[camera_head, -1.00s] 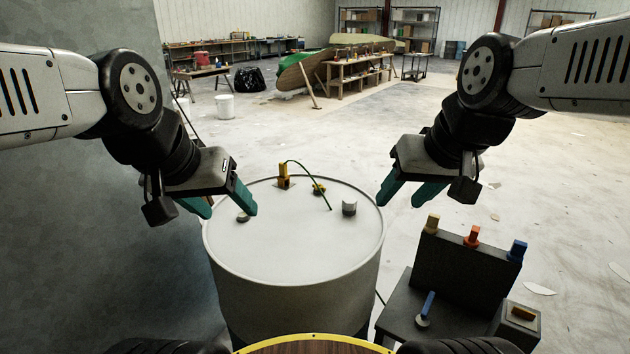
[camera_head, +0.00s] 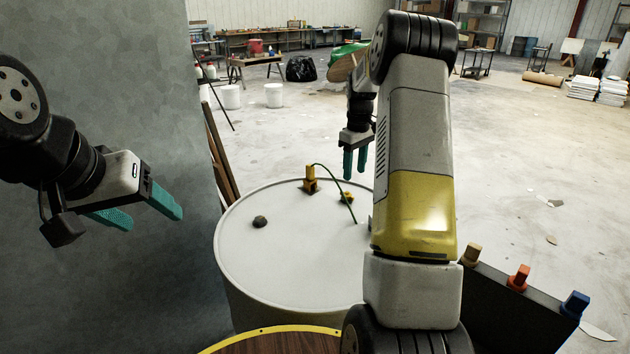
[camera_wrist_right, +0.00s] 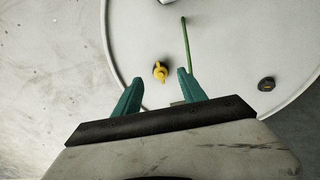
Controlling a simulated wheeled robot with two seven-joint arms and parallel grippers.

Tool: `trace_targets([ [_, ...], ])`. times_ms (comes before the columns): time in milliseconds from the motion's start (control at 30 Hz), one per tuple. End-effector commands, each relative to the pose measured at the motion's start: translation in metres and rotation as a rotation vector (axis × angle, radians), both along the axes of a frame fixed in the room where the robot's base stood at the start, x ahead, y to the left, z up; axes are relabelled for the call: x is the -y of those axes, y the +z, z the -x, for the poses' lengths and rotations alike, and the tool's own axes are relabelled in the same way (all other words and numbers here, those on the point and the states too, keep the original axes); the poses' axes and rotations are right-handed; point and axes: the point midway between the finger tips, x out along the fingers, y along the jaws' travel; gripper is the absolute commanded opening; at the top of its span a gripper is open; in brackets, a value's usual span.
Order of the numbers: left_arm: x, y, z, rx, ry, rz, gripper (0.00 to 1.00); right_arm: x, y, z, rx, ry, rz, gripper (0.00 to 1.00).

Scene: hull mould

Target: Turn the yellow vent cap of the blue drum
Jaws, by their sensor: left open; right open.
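The drum (camera_head: 285,250) shows a pale grey lid with a raised rim; I see no blue on it. The small yellow vent cap (camera_head: 346,197) sits on the lid beside a thin green line. My right gripper (camera_head: 354,174) hangs fingers down over the lid's far side, above and close to the cap. In the right wrist view the winged yellow cap (camera_wrist_right: 160,72) appears between the open fingertips; I cannot tell the remaining height. My right forearm hides the lid's right part. My left gripper (camera_head: 148,212) is open and empty, left of the drum.
A taller yellow fitting (camera_head: 310,182) holds the green line (camera_head: 340,188). A dark knob (camera_head: 260,221) sits at the lid's left. A dark panel (camera_head: 510,315) with coloured blocks stands at right. A grey wall (camera_head: 120,90) is close on the left.

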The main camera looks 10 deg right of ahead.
Motion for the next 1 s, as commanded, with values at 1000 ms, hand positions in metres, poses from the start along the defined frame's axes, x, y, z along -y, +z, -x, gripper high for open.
trace_targets([
  [1000, 0.0, 0.0, 0.0, 0.0, 0.0, 0.0, 0.64, 0.007, -0.092, -0.005, -0.018, 0.014, 0.003, 0.49],
])
